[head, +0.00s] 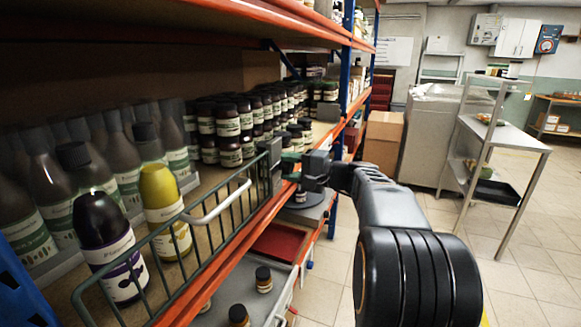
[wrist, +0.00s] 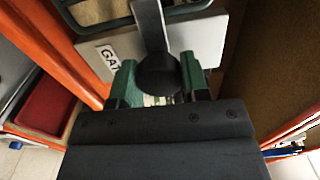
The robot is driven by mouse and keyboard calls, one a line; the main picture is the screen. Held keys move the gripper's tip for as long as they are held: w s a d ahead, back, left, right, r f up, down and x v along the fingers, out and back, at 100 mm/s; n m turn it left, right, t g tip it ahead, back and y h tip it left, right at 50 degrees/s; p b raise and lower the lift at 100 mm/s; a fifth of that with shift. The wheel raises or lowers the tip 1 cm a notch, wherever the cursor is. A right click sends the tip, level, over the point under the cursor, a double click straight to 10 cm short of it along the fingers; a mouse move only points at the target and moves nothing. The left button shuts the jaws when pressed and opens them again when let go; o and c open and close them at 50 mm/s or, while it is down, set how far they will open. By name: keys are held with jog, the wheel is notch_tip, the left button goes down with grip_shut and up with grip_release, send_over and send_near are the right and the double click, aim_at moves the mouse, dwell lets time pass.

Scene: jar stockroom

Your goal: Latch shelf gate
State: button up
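A green wire gate (head: 207,240) with a pale handle (head: 217,201) runs along the front of the shelf, with bottles behind it. A grey latch plate is at its far end (head: 270,165). In the wrist view a pale plate (wrist: 130,46) shows part of a "GAT" label, partly covered. A dark latch lever (wrist: 150,25) with a rounded end (wrist: 159,76) crosses the plate. My gripper (head: 293,165) is at the far end of the gate. Its green fingers (wrist: 160,78) lie on both sides of the lever's rounded end and appear to touch it.
Bottles with purple (head: 108,243) and yellow (head: 164,215) contents stand close behind the gate. Several dark jars (head: 228,120) fill the shelf farther back. A blue upright (head: 346,65) stands beyond my gripper. A metal table (head: 503,135) is at right, with open floor before it.

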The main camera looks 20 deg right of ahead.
jog(key=o, duration=0.5)
jog(key=shift+c, duration=0.2)
jog(key=v, duration=1.4)
jog(key=shift+w+a, duration=0.1)
notch_tip(320, 180, down, 9)
jog(key=m+g+h, duration=0.3)
jog(key=h, duration=0.1)
jog(key=s+a+f+n+g+h+p, duration=0.2)
jog(key=s+a+f+g+h+p, duration=0.15)
jog(key=s+a+f+g, duration=0.2)
jog(key=s+a+r+n+h+p, duration=0.2)
jog(key=s+a+r+n+p, duration=0.1)
jog(key=a+n+p, duration=0.2)
jog(key=s+a+r+n+g+h+p, duration=0.1)
jog(key=s+a+r+n+h+p, duration=0.1)
jog(key=a, duration=0.7)
notch_tip(320, 180, up, 2)
jog(key=s+n+p, duration=0.1)
jog(key=n+p, duration=0.2)
jog(key=p, duration=0.1)
jog(key=shift+s+r+n+h, duration=0.25)
jog(key=shift+n+h, duration=0.05)
jog(key=shift+h, duration=0.05)
